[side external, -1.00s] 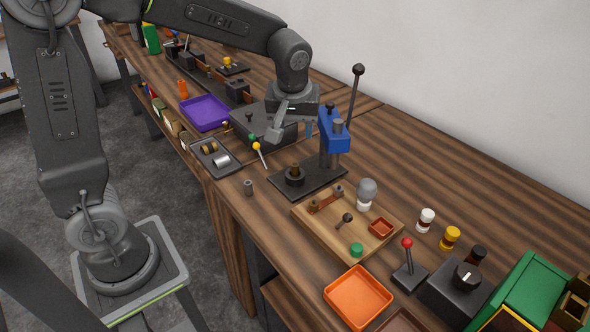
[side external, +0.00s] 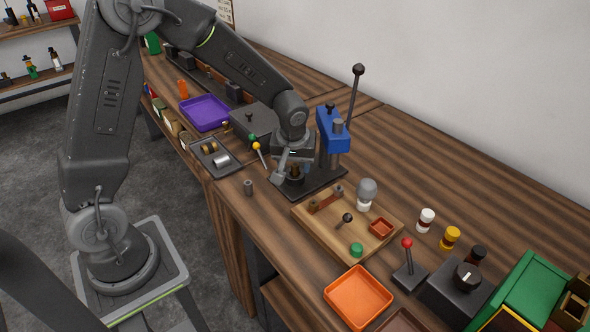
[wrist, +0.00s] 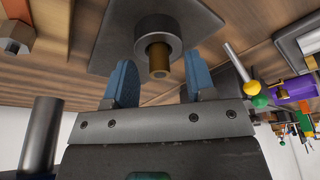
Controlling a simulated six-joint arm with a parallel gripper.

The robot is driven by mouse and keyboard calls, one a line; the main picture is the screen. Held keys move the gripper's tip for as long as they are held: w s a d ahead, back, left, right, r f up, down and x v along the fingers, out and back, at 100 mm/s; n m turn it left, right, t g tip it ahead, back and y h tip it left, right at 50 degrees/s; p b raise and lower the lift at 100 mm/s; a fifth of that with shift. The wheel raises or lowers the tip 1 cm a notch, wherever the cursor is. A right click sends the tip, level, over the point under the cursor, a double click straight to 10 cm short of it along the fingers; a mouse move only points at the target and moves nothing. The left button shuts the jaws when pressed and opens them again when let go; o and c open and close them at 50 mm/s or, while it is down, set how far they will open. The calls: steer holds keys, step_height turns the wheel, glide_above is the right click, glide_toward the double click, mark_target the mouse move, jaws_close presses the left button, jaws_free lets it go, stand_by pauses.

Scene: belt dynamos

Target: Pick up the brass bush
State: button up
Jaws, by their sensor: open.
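The brass bush (wrist: 159,62) stands upright in a dark round holder (wrist: 158,30) on the black base plate (wrist: 105,35) of the blue press. The bush also shows in the side view (side external: 296,170), partly covered by my gripper. My gripper (wrist: 161,70) is open, with its two blue fingers on either side of the bush in the wrist view. Clear gaps show between each finger and the bush. In the side view my gripper (side external: 288,172) is low at the holder, and its fingertips are hard to make out.
The blue press (side external: 332,130) with its tall lever stands just right of my gripper. Yellow- and green-topped levers (side external: 257,148) stand close on the left. A wooden board with parts (side external: 325,240) lies in front. A small grey cylinder (side external: 248,187) stands near the bench edge.

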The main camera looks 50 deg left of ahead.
steer(key=shift+f, duration=0.2)
jaws_close()
stand_by(0.3)
steer(key=shift+r, duration=0.1)
